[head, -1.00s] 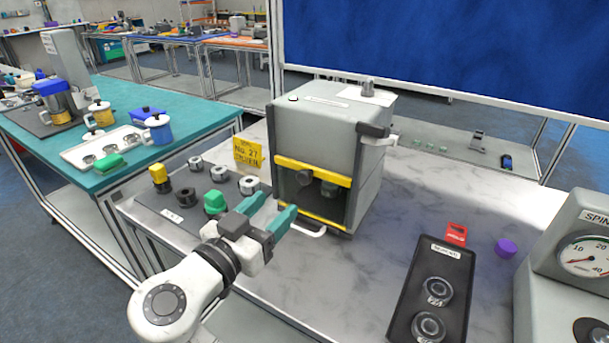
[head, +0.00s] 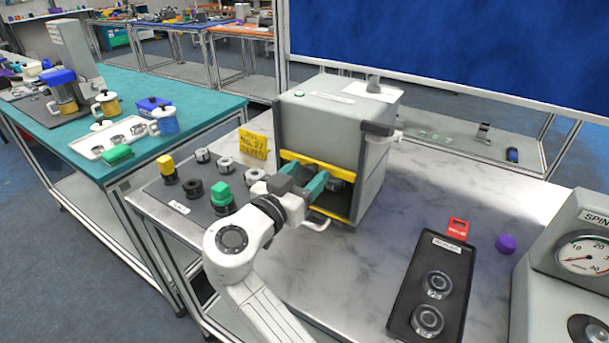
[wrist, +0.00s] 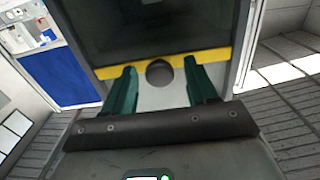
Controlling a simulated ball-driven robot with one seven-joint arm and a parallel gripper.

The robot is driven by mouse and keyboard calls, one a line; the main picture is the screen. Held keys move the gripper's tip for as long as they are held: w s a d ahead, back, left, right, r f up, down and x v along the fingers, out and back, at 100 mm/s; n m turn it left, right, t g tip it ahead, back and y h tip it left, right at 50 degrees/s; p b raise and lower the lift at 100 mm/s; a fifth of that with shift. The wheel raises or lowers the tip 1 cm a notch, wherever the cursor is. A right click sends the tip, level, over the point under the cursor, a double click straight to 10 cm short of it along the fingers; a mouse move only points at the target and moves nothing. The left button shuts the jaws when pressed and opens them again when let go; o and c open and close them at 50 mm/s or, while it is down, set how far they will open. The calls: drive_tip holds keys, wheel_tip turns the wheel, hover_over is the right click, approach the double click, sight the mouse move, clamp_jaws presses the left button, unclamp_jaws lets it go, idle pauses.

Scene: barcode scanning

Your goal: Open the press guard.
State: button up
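The press (head: 335,118) is a grey box on the marble-look bench. Its dark front opening lies between an upper yellow bar (head: 345,174) and a lower yellow bar (head: 332,214). A white handle (head: 316,226) sticks out at the lower front edge. I cannot clearly tell how far the guard is up or down. My gripper (head: 308,177) is at the press front, above the handle, its teal fingers apart. In the wrist view the open fingers (wrist: 161,82) stand either side of a pale surface with a dark round spot, below a yellow bar (wrist: 220,54) and dark panel. Nothing is held.
A black tray (head: 407,290), red tag (head: 458,228) and gauge machine (head: 570,235) stand right.

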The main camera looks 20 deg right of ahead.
clamp_jaws()
idle(0.3)
wheel_tip(320, 180, up, 11)
drive_tip(key=shift+f, duration=0.1)
idle(0.4)
drive_tip(key=shift+o, duration=0.3)
unclamp_jaws()
drive_tip(key=b+v, duration=0.2)
drive_tip(key=v, duration=0.9)
